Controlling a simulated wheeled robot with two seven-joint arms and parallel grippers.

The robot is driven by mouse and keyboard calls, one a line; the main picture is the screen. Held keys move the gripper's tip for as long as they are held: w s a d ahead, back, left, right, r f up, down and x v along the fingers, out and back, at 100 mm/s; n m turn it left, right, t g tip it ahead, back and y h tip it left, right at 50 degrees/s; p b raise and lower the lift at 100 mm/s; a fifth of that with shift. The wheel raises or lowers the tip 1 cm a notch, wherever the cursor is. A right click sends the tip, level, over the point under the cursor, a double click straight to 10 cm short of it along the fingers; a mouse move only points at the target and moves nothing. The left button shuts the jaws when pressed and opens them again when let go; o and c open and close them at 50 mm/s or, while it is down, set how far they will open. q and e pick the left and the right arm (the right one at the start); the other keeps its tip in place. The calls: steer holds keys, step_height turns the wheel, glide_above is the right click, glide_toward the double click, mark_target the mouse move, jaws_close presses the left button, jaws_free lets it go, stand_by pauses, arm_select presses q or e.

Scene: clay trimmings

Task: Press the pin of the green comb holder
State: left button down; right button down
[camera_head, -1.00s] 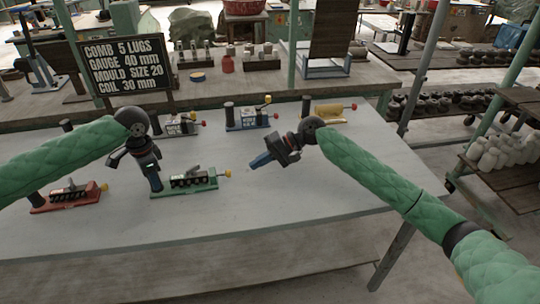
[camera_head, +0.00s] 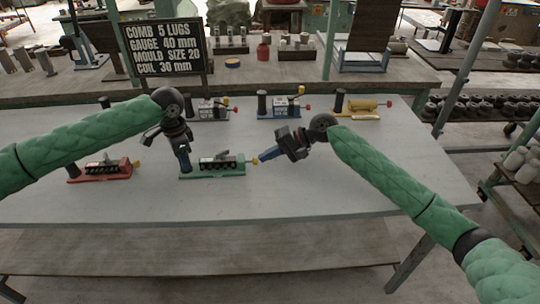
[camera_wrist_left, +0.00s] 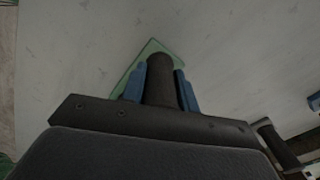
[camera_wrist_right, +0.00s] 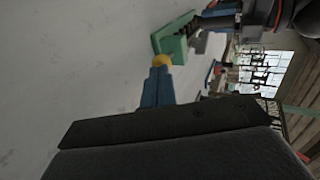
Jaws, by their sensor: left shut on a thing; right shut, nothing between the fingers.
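The green comb holder (camera_head: 212,175) stands on the grey table, with a dark toothed block on it and a yellow pin (camera_head: 255,161) at its right end. My left gripper (camera_head: 184,160) is shut on the holder's dark upright post. In the left wrist view the blue fingers lie on both sides of this post (camera_wrist_left: 160,80), above the green base (camera_wrist_left: 147,50). My right gripper (camera_head: 266,156) is shut and empty, its blue fingertips at the pin's outer end. In the right wrist view the yellow knob (camera_wrist_right: 161,61) is right at the fingertips; I cannot tell if they touch.
A red holder (camera_head: 102,172) stands to the left. Grey (camera_head: 208,115), blue (camera_head: 285,112) and yellow (camera_head: 362,108) holders stand along the back. A black sign (camera_head: 163,48) reads comb 5 lugs, gauge 40 mm. The table's front and right are clear.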

steer(key=shift+s+a, duration=0.1)
steer(key=shift+a, duration=1.1)
arm_select(q)
steer(key=shift+d, duration=0.1)
arm_select(e)
steer(key=d, duration=0.4)
steer(key=shift+d, duration=0.4)
steer(key=v, duration=0.9)
steer(key=shift+d+r, duration=0.15)
steer(key=shift+r, duration=0.1)
arm_select(q)
steer(key=c, duration=1)
jaws_free()
